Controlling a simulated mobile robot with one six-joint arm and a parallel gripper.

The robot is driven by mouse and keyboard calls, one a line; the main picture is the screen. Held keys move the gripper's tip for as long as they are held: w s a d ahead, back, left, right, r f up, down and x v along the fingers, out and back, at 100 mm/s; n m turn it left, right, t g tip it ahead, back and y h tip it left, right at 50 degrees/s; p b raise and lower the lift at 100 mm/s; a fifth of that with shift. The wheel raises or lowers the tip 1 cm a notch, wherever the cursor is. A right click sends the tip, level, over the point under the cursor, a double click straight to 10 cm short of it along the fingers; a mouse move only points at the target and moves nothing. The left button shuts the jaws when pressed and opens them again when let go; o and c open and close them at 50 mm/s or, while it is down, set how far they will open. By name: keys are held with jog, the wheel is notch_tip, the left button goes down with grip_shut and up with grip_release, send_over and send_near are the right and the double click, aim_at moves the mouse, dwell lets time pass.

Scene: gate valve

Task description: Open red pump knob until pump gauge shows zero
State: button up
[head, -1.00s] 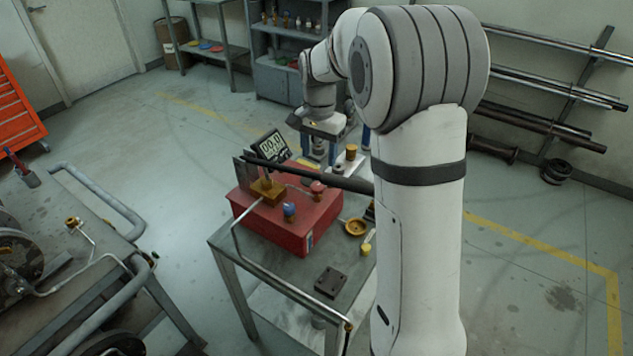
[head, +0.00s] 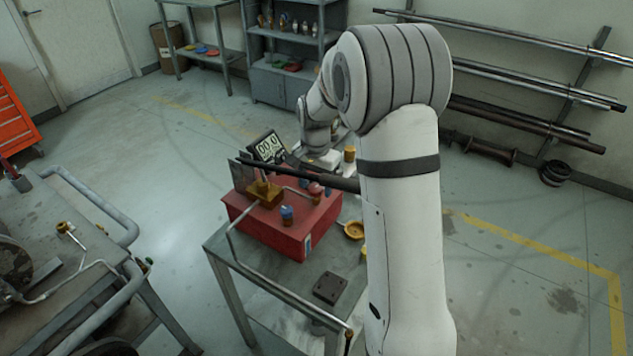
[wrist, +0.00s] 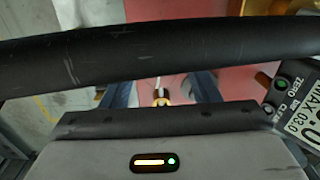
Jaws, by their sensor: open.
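The red pump (head: 285,228) stands on a small metal table. Its red knob (head: 315,188) sits on the top right, partly hidden by the black pump handle (head: 310,175). The black digital gauge (head: 268,148) stands at the pump's back; its digits look like zeros, but are too small to read surely. The gauge also shows cut off at the right of the wrist view (wrist: 294,108). My gripper (wrist: 165,85) is open, pointing down behind the handle, close to the pump. The handle crosses in front of my fingers in the wrist view. A small brass fitting (wrist: 161,98) shows between them.
A blue knob (head: 287,214) and a brass block (head: 263,192) are on the pump top. A brass dish (head: 354,230) and a dark block (head: 329,287) lie on the table (head: 225,250). A pipe bench (head: 60,235) stands at left. Open floor lies behind.

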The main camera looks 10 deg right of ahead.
aim_at(316, 187)
jog(key=c, duration=1)
jog(key=shift+o, duration=0.2)
jog(key=shift+n+b, duration=0.3)
jog(key=shift+n, duration=1.2)
jog(key=o, duration=1)
jog(key=shift+c, duration=0.2)
notch_tip(316, 187, up, 8)
jog(key=shift+f, duration=0.1)
